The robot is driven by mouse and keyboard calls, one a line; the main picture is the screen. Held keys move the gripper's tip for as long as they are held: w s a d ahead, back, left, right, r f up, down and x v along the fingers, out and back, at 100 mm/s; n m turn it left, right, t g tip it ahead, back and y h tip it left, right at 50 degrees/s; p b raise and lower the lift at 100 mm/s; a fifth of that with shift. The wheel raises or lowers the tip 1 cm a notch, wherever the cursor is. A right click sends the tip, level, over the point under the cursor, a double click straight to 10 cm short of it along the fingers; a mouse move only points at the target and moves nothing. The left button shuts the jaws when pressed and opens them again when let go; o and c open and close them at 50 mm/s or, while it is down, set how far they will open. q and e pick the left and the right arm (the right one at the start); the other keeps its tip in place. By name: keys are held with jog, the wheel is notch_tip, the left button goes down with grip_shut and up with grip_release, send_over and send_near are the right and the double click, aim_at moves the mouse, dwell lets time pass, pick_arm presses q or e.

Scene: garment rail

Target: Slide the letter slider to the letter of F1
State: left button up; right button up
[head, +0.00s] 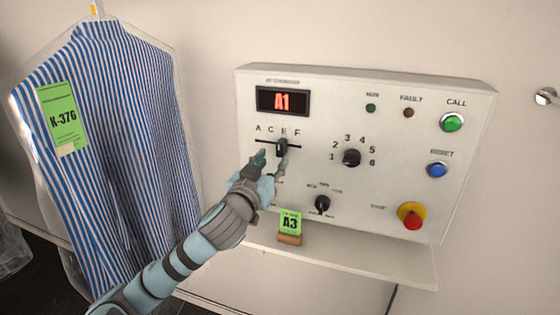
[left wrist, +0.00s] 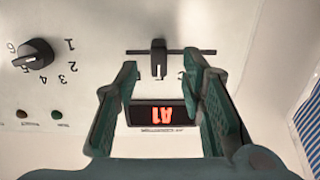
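The letter slider's black knob (head: 282,148) sits on a horizontal slot under the letters A, C, E, F, at about the E. The knob also shows in the left wrist view (left wrist: 158,58), which sees the panel upside down. The display (head: 282,101) reads A1 in red. My left gripper (head: 270,163) is just below the slider in the head view. In the left wrist view, its two fingers (left wrist: 160,72) are apart with nothing between them, one to each side of the knob. I cannot tell whether either touches it. My right gripper is not in view.
The white panel (head: 418,165) carries a numbered dial (head: 351,158), a lower selector (head: 322,204), green CALL (head: 452,122), blue (head: 437,170) and red (head: 411,218) buttons. A bagged striped shirt (head: 115,140) hangs left.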

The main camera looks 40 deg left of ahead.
aim_at(279, 152)
pick_arm(q)
jog(key=x, duration=0.6)
jog(key=shift+w+r+p, duration=0.15)
jog(key=shift+p, duration=0.15)
grip_shut()
